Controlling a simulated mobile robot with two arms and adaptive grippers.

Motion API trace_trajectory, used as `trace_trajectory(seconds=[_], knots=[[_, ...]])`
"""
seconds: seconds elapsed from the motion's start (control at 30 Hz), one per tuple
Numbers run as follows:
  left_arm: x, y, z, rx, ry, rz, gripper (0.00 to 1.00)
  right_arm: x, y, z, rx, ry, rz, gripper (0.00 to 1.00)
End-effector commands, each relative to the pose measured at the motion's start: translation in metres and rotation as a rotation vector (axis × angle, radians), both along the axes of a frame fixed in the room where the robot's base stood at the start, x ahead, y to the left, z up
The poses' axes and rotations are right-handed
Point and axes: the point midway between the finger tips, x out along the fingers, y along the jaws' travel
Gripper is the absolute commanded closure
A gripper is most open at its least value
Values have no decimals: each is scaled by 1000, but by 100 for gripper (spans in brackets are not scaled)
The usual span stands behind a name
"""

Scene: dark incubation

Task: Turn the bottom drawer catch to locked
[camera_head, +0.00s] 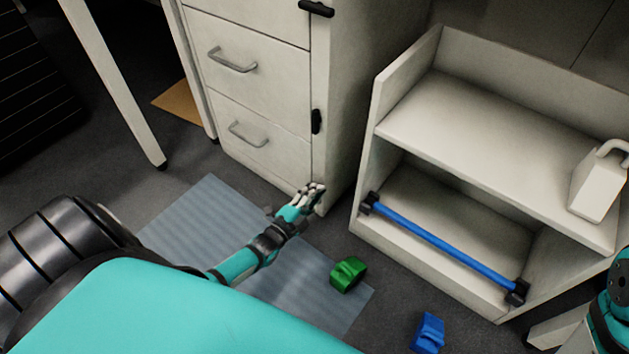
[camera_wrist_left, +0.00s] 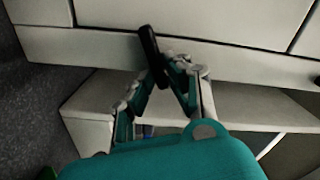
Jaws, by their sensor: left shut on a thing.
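The bottom drawer catch is a small black bar (camera_wrist_left: 149,44) in the left wrist view. It lies across the pale cabinet strip beside the drawer fronts, slightly tilted. My left gripper (camera_wrist_left: 158,80) is shut on its near end. In the head view my left gripper (camera_head: 314,192) is at the lower right corner of the cabinet front and hides that catch. The bottom drawer (camera_head: 255,155) with its grey handle looks closed. Above, a middle black catch (camera_head: 316,121) stands upright, and a top black catch (camera_head: 316,8) lies roughly crosswise. My right gripper is out of view.
A low white shelf unit (camera_head: 480,125) stands right of the cabinet, with a blue bar (camera_head: 440,243) and a white padlock-shaped object (camera_head: 597,190). A green object (camera_head: 348,274) and a blue object (camera_head: 428,333) lie on the floor. A grey mat (camera_head: 190,225) lies before the cabinet.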

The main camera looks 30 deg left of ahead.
Motion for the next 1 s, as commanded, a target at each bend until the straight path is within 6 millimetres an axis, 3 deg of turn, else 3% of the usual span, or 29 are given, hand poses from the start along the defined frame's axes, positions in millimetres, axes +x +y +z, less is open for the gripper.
trace_trajectory(seconds=[0.5,1.0], knots=[[-1,-3,-8,346,-25,-1,100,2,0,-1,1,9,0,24],[-1,-3,-9,422,-31,-2,100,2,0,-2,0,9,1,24]])
